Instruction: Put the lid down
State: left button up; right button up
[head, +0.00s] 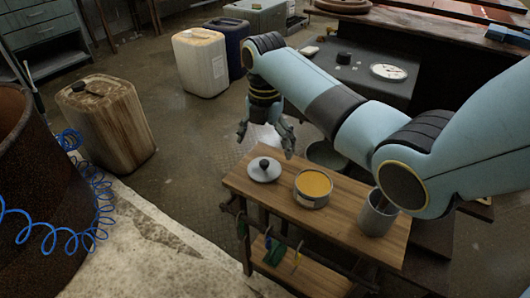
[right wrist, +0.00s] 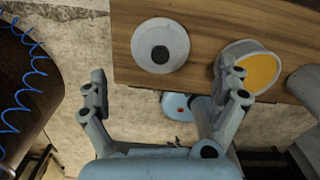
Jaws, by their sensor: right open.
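The lid (head: 264,169), a pale round disc with a dark knob, lies flat on the left end of the small wooden bench (head: 348,219). It also shows in the right wrist view (right wrist: 178,31), knob facing the camera. Beside it stands an open round pot (head: 311,202) with yellow-orange contents; it is at the right of the right wrist view (right wrist: 229,52). My right gripper (head: 265,140) is open and empty, apart from the lid and just beyond it in the head view. In the right wrist view its fingers (right wrist: 166,80) are spread wide. My left gripper is not in view.
A grey metal cup (head: 376,219) stands at the bench's right end. Tools with coloured handles hang along the bench's front rail (head: 315,253). A rusty drum (head: 35,190), a blue coiled hose (head: 98,205) and a stained canister (head: 120,125) stand at the left.

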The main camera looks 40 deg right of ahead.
aim_at(265, 161)
notch_tip(265, 161, up, 6)
jog(key=shift+f+p, duration=0.2)
jog(key=shift+p, duration=0.25)
